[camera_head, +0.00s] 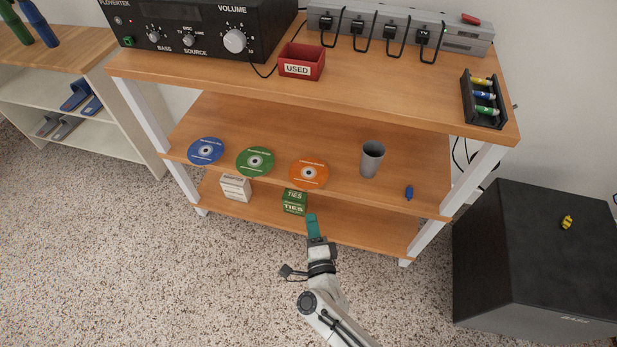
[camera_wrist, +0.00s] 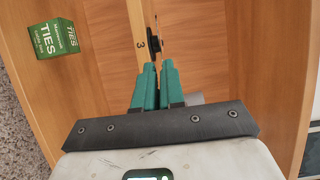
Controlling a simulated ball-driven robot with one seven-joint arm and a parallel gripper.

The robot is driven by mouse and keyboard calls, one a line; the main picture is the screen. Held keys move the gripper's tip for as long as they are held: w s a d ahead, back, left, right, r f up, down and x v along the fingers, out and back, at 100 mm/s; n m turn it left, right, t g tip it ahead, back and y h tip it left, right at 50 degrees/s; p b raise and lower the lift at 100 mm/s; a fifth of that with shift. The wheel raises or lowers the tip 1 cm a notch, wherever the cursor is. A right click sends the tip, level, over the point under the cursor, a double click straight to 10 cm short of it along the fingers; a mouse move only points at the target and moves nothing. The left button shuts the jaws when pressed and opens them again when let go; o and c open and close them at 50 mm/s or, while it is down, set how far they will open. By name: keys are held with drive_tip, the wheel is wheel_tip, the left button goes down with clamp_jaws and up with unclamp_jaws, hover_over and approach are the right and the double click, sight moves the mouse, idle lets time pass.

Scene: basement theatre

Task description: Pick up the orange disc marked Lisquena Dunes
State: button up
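The orange disc (camera_head: 309,174) lies flat at the front of the middle shelf, between a green disc (camera_head: 255,162) and a grey cup (camera_head: 372,158). A blue disc (camera_head: 206,151) lies further left. The print on the discs is too small to read. My gripper (camera_head: 312,218) is in front of the shelving, below and apart from the orange disc. In the wrist view its two teal fingers (camera_wrist: 159,68) are close together, with at most a narrow gap. No held thing is visible between them. The orange disc does not show clearly there.
A green TIES box (camera_head: 294,202) sits on the lower shelf near my gripper; it also shows in the wrist view (camera_wrist: 54,38). A white box (camera_head: 236,188) is beside it. A small blue object (camera_head: 409,193) lies right of the cup. A black speaker (camera_head: 536,262) stands at right.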

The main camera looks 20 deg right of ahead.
drive_tip(key=b, duration=0.2)
approach(307, 178)
drive_tip(key=w, duration=0.2)
drive_tip(key=w+d+b, duration=0.1)
drive_tip(key=w, duration=0.1)
drive_tip(key=shift+w+f, duration=0.2)
drive_tip(key=shift+w, duration=0.05)
drive_tip(key=shift+w+r, duration=0.1)
drive_tip(key=shift+w, duration=0.3)
clamp_jaws()
